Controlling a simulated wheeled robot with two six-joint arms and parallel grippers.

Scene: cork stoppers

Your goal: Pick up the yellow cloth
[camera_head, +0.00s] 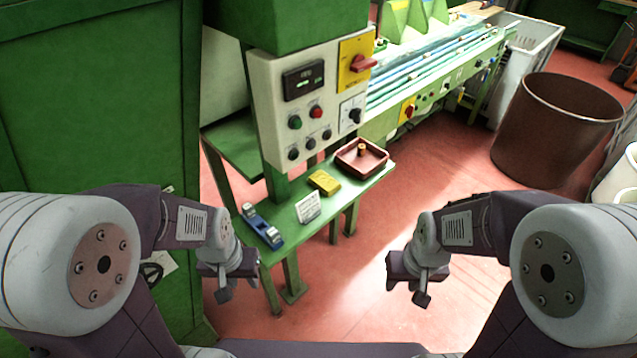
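The yellow cloth (325,181) lies as a small folded block on a narrow green bench (345,200). It sits between a dark red square tray and a white sign. My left gripper (227,289) hangs in front of the bench, to the left of and nearer than the cloth, apart from it. My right gripper (408,288) hangs over the floor to the right of the bench, also apart from the cloth. Both grippers look empty; their fingers are too small and angled to show whether they are open.
The red tray (343,163) holds a small cork-coloured piece (361,150). A white sign (308,207) and a blue tool (262,226) stand on the bench's near part. A control panel (310,105) overhangs the bench. A brown bin (550,130) stands right; floor between is clear.

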